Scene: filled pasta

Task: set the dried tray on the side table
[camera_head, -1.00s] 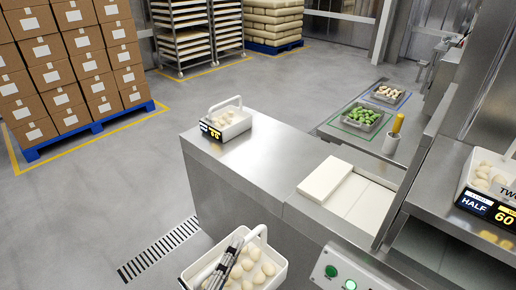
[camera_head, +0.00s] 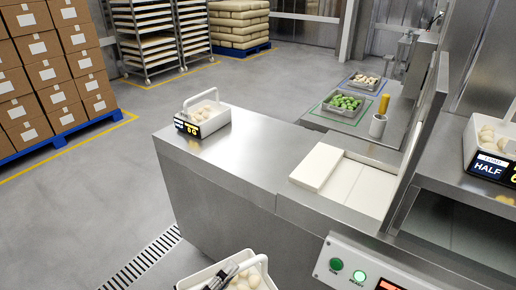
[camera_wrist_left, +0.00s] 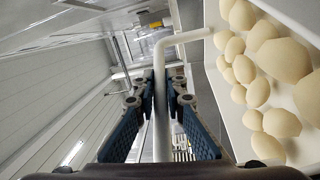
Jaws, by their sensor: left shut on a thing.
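A white tray (camera_head: 196,279) with a raised handle and pale filled pasta (camera_head: 245,282) shows at the bottom edge of the head view, partly cut off. My left gripper (camera_head: 229,272) is at this tray. In the left wrist view my left gripper (camera_wrist_left: 160,100) is shut on the white handle (camera_wrist_left: 163,60), and the tray (camera_wrist_left: 232,128) with its pasta is to the right. A similar white tray (camera_head: 215,121) with a dark and yellow label stands on the steel counter (camera_head: 245,145). A low steel table (camera_head: 385,128) stands farther back. My right gripper is out of view.
A control panel (camera_head: 355,268) is at the lower right. Another labelled tray (camera_head: 480,150) is on the right shelf.

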